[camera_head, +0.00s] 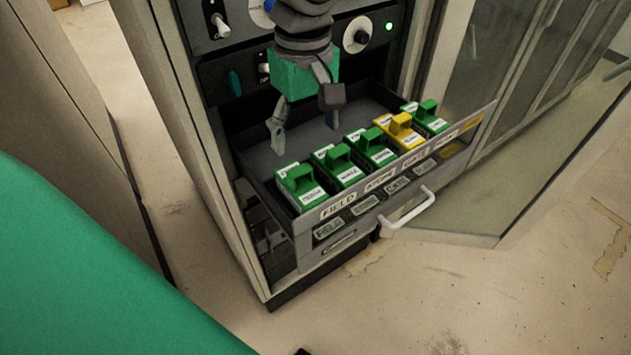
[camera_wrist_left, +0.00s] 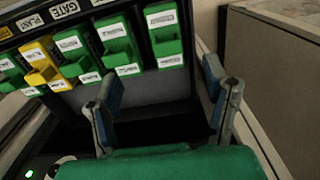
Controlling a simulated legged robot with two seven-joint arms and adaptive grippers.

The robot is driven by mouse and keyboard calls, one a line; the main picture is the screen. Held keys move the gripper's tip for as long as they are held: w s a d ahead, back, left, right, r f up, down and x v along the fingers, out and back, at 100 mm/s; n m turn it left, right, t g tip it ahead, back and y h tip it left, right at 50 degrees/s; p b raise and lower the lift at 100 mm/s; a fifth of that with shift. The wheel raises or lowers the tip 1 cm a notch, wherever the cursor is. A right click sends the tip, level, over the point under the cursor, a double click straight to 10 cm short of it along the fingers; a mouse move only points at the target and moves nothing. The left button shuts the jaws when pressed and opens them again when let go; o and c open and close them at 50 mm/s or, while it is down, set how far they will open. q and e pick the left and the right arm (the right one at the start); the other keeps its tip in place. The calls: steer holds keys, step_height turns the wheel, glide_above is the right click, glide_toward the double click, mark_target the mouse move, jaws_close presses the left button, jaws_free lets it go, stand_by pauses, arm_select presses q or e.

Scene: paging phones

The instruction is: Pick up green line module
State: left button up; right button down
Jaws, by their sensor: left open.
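Several green modules with raised handles and white labels sit in a row along the front of an open drawer (camera_head: 256,168). The leftmost green module (camera_head: 300,187) is by the FIELD label; it also shows in the left wrist view (camera_wrist_left: 165,38). Beside it are a second green module (camera_head: 339,165) and a third (camera_head: 371,148). I cannot read which one is the line module. My left gripper (camera_head: 305,136) points down over the drawer behind the row, fingers apart and empty. In the left wrist view its fingers (camera_wrist_left: 160,85) are spread short of the modules. My right gripper is out of view.
A yellow module (camera_head: 400,131) and another green module (camera_head: 427,118) stand at the row's right end. The drawer's front has a white handle (camera_head: 407,209). A panel with knobs (camera_head: 220,24) rises behind the drawer. The drawer floor behind the modules looks bare.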

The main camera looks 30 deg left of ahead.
mark_target(303, 171)
arm_select(q)
steer(key=f, duration=0.2)
steer(key=a+f, duration=0.1)
steer(key=f, duration=0.2)
steer(key=a+f, duration=0.1)
steer(key=f, duration=0.1)
steer(key=shift+s+a+f, duration=0.1)
steer(key=shift+a+f, duration=0.05)
steer(key=shift+f, duration=0.25)
steer(key=f, duration=0.1)
steer(key=d+f, duration=0.1)
steer(key=f, duration=0.2)
steer(key=shift+s+d, duration=0.15)
steer(key=shift+d, duration=0.15)
steer(key=shift+d+f, duration=0.1)
steer(key=shift+f, duration=0.15)
steer(key=shift+a, duration=0.4)
steer(key=shift+c, duration=1.3)
steer(key=shift+a+f, duration=0.1)
steer(key=shift+a, duration=0.25)
steer(key=c, duration=1.2)
steer(key=shift+d, duration=0.1)
steer(key=shift+c, duration=0.2)
